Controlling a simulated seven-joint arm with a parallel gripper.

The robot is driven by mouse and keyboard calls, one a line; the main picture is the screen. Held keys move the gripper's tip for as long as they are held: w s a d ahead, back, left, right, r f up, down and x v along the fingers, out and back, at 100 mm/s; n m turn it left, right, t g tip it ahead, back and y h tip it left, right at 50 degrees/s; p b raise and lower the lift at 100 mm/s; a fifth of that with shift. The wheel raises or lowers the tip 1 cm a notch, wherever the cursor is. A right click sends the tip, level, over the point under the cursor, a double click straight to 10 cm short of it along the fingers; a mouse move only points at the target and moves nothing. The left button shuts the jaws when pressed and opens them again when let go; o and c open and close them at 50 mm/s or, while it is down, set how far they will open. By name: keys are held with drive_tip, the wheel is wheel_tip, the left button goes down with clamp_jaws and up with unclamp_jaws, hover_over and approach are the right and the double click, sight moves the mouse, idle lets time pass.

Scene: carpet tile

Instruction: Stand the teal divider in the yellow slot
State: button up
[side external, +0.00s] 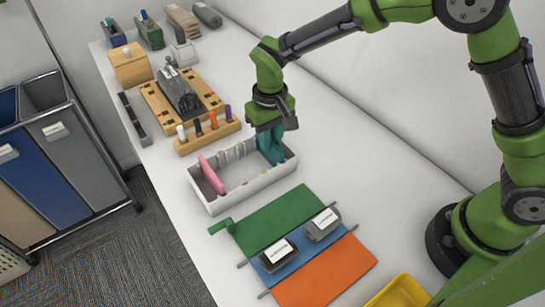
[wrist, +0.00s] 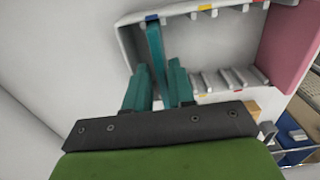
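The teal divider (wrist: 155,48) is a thin plate seen nearly edge-on in the wrist view, at the left end of the white tray (wrist: 130,45). Its far end lines up with the blue mark (wrist: 152,17), beside the yellow mark (wrist: 204,7). My gripper (wrist: 159,80) has teal fingers on either side of the divider; whether they press on it is unclear. In the side view my gripper (side external: 271,148) points down into the right end of the white tray (side external: 243,198). The divider's lower edge is hidden.
A pink divider (side external: 211,175) stands near the tray's left end. A wooden pen rack (side external: 207,137) stands just behind the tray. A yellow bin (side external: 400,292) is at the front right.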

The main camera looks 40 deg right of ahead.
sight(270, 161)
wheel_tip(270, 161, down, 4)
drive_tip(key=shift+a+f, duration=0.1)
drive_tip(key=shift+f, duration=0.05)
clamp_jaws()
wheel_tip(270, 161, up, 8)
drive_tip(key=shift+r, duration=0.1)
drive_tip(key=shift+a+r, duration=0.15)
drive_tip(key=shift+r, duration=0.15)
drive_tip(key=a+f, duration=0.4)
drive_tip(key=f, duration=0.1)
drive_tip(key=shift+a+f, duration=0.3)
drive_tip(key=shift+a, duration=0.1)
drive_tip(key=shift+f, duration=1.45)
